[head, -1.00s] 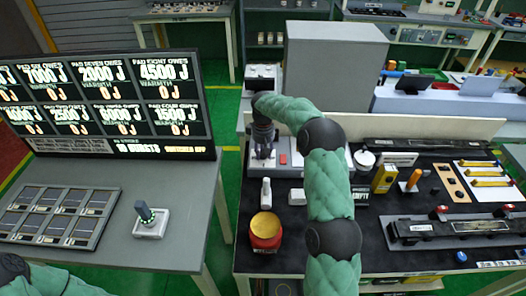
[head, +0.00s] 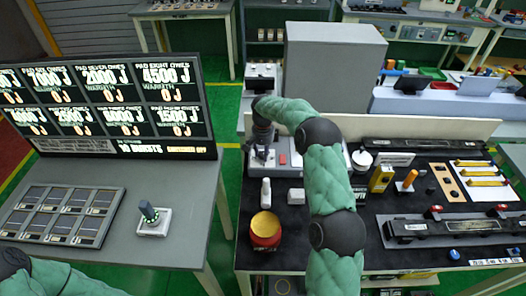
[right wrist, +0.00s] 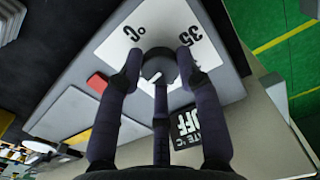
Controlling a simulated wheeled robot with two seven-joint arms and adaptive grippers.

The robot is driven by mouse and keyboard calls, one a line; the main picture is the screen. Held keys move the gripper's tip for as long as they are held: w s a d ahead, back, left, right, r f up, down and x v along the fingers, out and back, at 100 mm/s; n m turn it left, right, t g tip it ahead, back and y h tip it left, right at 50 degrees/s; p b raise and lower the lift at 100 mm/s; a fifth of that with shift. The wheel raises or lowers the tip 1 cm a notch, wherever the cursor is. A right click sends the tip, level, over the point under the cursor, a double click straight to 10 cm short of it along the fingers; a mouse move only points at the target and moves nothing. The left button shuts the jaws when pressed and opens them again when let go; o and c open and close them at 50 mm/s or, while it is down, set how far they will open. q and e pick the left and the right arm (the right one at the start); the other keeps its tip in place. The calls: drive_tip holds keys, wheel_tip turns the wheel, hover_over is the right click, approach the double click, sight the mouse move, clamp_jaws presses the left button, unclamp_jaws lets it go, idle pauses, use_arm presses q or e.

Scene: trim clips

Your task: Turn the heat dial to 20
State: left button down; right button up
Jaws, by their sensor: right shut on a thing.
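The heat dial (right wrist: 158,68) is a dark round knob on a pale plate (right wrist: 205,88) printed with a 0 and a 35, seen in the right wrist view. The dial's lower face shows a light pointer mark, but I cannot read its exact setting. My right gripper (right wrist: 159,62) has one finger on each side of the knob and is shut on it. In the head view my right gripper (head: 263,150) reaches down over the grey unit at the bench's back left, and the dial is too small to read. My left gripper is out of view.
A black label reading OFF (right wrist: 190,127) lies by the dial plate. A red button (right wrist: 97,82) is on the same unit. A red jar with a yellow top (head: 265,230) stands at the bench's front left. A joystick (head: 150,215) stands on the left table.

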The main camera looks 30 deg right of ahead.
sight(262, 155)
drive_tip(key=shift+s+a+f+m, duration=0.15)
drive_tip(key=shift+s+f+m, duration=0.15)
drive_tip(key=shift+m, duration=0.3)
drive_tip(key=shift+a+f, duration=0.1)
drive_tip(key=o, duration=1.2)
drive_tip(key=shift+c, duration=0.2)
drive_tip(key=shift+w+r, duration=0.15)
drive_tip(key=shift+r, duration=0.1)
drive_tip(key=shift+w+r, duration=0.1)
drive_tip(key=shift+r, duration=0.4)
wheel_tip(262, 155, up, 11)
drive_tip(key=shift+r, duration=0.1)
